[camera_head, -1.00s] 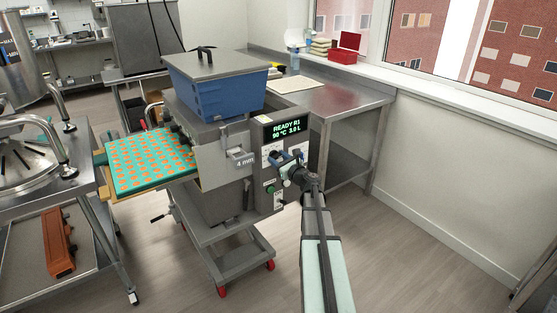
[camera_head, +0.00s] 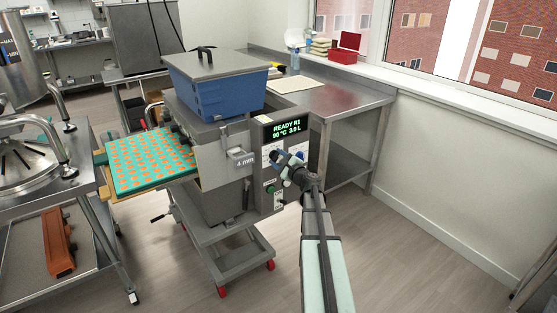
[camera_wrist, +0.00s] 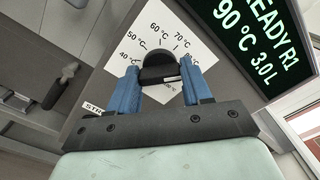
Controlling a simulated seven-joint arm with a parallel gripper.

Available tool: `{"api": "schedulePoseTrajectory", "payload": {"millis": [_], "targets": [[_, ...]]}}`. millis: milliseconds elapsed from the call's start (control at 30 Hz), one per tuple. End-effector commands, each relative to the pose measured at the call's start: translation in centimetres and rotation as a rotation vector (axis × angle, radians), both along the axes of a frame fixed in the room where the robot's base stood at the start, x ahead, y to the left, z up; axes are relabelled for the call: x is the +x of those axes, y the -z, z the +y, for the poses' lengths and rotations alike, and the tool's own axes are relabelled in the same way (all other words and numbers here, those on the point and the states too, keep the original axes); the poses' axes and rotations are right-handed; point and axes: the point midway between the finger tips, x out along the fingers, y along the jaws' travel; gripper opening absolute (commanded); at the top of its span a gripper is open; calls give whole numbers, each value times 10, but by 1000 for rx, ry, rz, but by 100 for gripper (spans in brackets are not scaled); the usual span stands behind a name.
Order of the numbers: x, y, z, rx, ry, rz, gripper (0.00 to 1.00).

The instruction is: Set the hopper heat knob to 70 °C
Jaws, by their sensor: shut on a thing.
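The heat knob (camera_wrist: 160,66), dark and round with a flat grip bar, sits on a white dial plate (camera_wrist: 197,52) in the wrist view. The dial marks 40, 50, 60 and 70 °C show around it; higher marks are partly hidden by a finger. In the head view my gripper (camera_head: 279,157) covers the knob on the front panel of the depositor (camera_head: 221,185).
The display (camera_wrist: 262,40) above the dial reads READY R1, 90 °C, 3.0 L. A green button (camera_head: 270,188) is below my gripper. A blue hopper (camera_head: 212,93) tops the machine, and a tray of orange gummies (camera_head: 110,172) is at its left. A steel table (camera_head: 343,97) stands behind.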

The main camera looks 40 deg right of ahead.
Motion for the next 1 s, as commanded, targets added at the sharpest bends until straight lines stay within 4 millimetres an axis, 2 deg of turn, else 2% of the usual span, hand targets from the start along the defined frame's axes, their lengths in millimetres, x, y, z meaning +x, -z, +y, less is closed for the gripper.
{"api": "schedulePoseTrajectory", "payload": {"millis": [500, 700, 1000], "targets": [[0, 0, 0, -457, 1, 0, 18], [0, 0, 0, -578, 1, 1, 18], [0, 0, 0, -670, 1, 1, 18]]}}
